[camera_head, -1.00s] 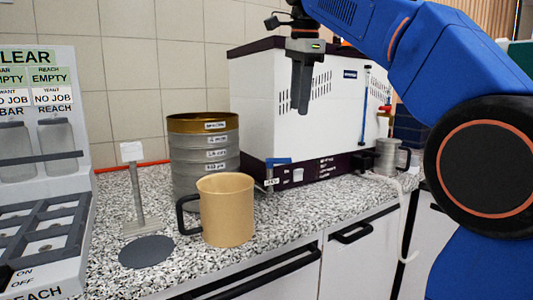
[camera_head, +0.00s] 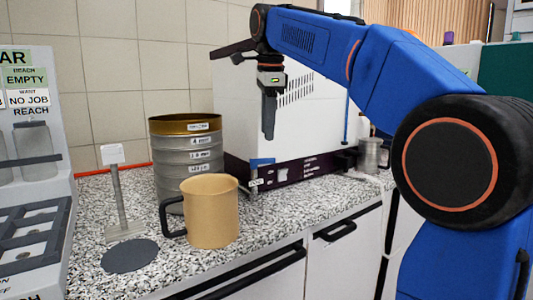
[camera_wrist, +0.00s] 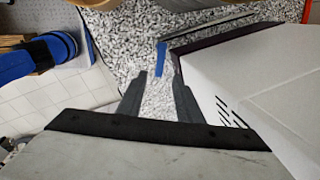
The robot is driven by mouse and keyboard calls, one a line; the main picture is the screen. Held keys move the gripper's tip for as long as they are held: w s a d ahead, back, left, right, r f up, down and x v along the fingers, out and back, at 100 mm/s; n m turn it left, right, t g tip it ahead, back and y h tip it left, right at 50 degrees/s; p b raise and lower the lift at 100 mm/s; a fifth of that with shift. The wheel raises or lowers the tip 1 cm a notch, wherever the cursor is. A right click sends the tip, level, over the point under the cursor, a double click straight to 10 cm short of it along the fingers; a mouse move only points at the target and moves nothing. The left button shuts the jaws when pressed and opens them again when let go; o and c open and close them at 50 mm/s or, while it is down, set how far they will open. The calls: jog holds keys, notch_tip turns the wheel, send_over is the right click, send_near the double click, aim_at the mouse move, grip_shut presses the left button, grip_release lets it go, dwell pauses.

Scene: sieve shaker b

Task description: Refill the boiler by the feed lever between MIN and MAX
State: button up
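The boiler appears to be the large white box (camera_head: 238,108) with a dark base on the counter; it also fills the right of the wrist view (camera_wrist: 245,80). A blue lever-like piece (camera_head: 262,162) sits low at its near front corner; it shows in the wrist view (camera_wrist: 161,56) beyond my fingertips. My gripper (camera_head: 268,137) hangs pointing down above this piece, close to the box. In the wrist view my gripper (camera_wrist: 160,80) has its two fingers apart with nothing between them. A thin blue sight tube (camera_head: 346,128) is mostly hidden behind my arm. MIN and MAX marks cannot be read.
A tan mug (camera_head: 211,212) and a sieve stack with a brass top (camera_head: 185,155) stand left of the box. A metal post (camera_head: 120,200), a dark disc (camera_head: 130,255) and a rack (camera_head: 30,235) are further left. A metal jug (camera_head: 370,155) stands at the right.

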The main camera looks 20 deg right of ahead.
aim_at(267, 159)
jog(key=f, duration=0.2)
jog(key=w+f, duration=0.1)
jog(key=f, duration=0.5)
jog(key=shift+w+d, duration=0.1)
jog(key=shift+w, duration=0.2)
grip_shut()
